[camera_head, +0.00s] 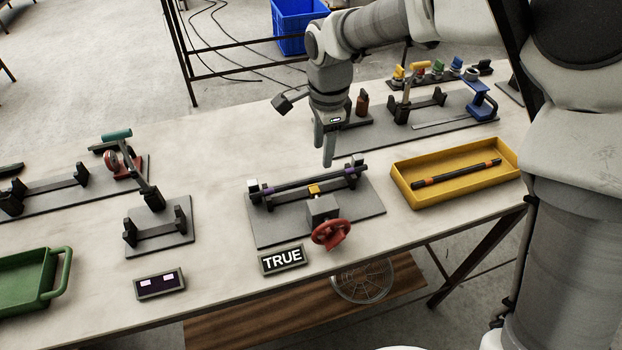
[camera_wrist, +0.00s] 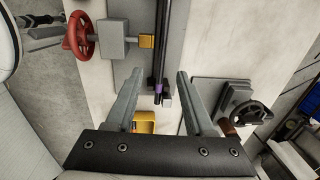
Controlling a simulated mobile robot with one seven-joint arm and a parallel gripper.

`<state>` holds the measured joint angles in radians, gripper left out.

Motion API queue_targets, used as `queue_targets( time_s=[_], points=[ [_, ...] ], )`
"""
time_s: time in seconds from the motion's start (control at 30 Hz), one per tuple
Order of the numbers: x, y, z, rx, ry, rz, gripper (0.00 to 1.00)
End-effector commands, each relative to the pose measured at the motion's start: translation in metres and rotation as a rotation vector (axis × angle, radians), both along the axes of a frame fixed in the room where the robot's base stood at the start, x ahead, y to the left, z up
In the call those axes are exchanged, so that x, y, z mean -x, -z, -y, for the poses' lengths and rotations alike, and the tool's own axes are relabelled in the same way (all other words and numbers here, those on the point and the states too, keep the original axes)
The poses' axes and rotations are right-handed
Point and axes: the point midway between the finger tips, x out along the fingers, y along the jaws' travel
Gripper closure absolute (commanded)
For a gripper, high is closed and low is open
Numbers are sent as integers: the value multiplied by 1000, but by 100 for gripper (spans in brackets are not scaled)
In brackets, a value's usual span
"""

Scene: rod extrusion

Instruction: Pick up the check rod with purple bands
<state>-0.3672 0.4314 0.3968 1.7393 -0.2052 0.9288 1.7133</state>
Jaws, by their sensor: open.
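The check rod with purple bands (camera_head: 308,182) is a dark rod lying across the grey fixture at the middle of the table. In the wrist view the rod (camera_wrist: 161,45) runs up and down the picture, with one purple band near its lower end. My gripper (camera_head: 324,155) points down above the fixture, near the rod's right part. It is open and empty. In the wrist view my gripper's fingers (camera_wrist: 160,80) lie on either side of the rod's line, seemingly still above it.
The fixture has a red handwheel (camera_head: 331,233) and a yellow block (camera_head: 314,189). A "TRUE" sign (camera_head: 283,258) stands in front. A yellow tray (camera_head: 405,196) at right holds an orange-banded rod (camera_head: 456,173). Other fixtures stand at left and behind; a green tray (camera_head: 55,284) is far left.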

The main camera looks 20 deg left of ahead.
Motion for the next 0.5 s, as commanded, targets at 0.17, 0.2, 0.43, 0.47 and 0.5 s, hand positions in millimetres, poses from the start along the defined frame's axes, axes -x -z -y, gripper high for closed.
queue_targets(
  time_s=[0.17,0.2,0.43,0.47,0.5],
  points=[
    [-1,28,-2,1,-1,-2,46],
    [-2,31,-2,1,-1,-1,46],
    [-3,47,-4,2,0,-4,46],
    [-3,51,-5,2,-2,-4,46],
    [-3,57,-6,1,-1,-4,46]
  ],
)
